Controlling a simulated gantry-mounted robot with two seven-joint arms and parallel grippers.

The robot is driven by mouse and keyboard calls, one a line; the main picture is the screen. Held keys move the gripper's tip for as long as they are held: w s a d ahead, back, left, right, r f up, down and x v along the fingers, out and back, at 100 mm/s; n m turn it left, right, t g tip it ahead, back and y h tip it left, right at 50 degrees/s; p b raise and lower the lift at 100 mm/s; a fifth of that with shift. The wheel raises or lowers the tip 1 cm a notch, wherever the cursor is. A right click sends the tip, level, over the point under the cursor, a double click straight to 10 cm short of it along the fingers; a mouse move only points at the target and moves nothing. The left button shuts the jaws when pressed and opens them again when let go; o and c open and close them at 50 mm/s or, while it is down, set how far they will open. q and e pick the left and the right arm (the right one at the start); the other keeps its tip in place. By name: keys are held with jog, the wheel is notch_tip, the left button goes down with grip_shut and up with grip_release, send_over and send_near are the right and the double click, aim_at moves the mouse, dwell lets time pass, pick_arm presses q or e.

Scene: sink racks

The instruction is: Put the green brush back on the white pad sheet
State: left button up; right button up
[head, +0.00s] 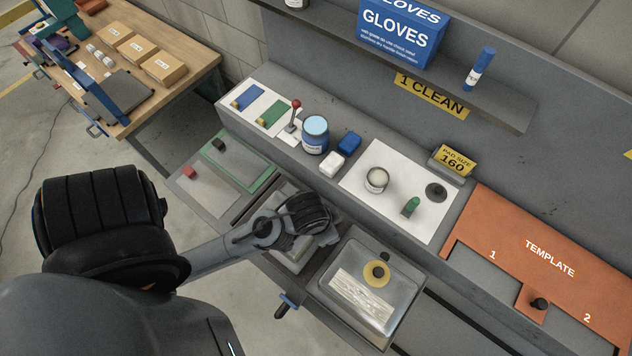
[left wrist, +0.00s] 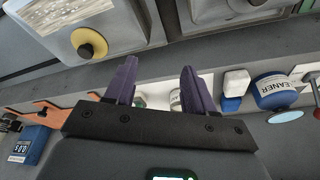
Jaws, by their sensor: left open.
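A small green brush (head: 411,206) stands on the white pad sheet (head: 352,184), in front of a dark round disc (head: 436,192) and to the right of a round pale-topped jar (head: 376,180). In the head view my left arm reaches in from the lower left, but its fingers cannot be made out. In the left wrist view my left gripper (left wrist: 160,72) is open and empty, its purple fingers spread. A small piece of green (left wrist: 140,101), seemingly the brush, shows between the fingers, partly covered by one. My right gripper is not in view.
A clear-lidded tray (head: 397,289) with a yellow ring lies in front of the sheet. A blue-topped cleaner tub (head: 315,136), a white block (head: 332,162) and a blue block (head: 349,142) stand left of it. An orange template board (head: 560,262) is to the right.

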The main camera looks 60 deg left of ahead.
pick_arm(q)
jog(key=s+r, duration=0.1)
jog(key=s+r+m, duration=0.1)
jog(key=s, duration=0.1)
jog(key=shift+s, duration=0.15)
notch_tip(320, 180, up, 5)
jog(key=p, duration=0.5)
jog(key=shift+r, duration=0.1)
dwell(0.6)
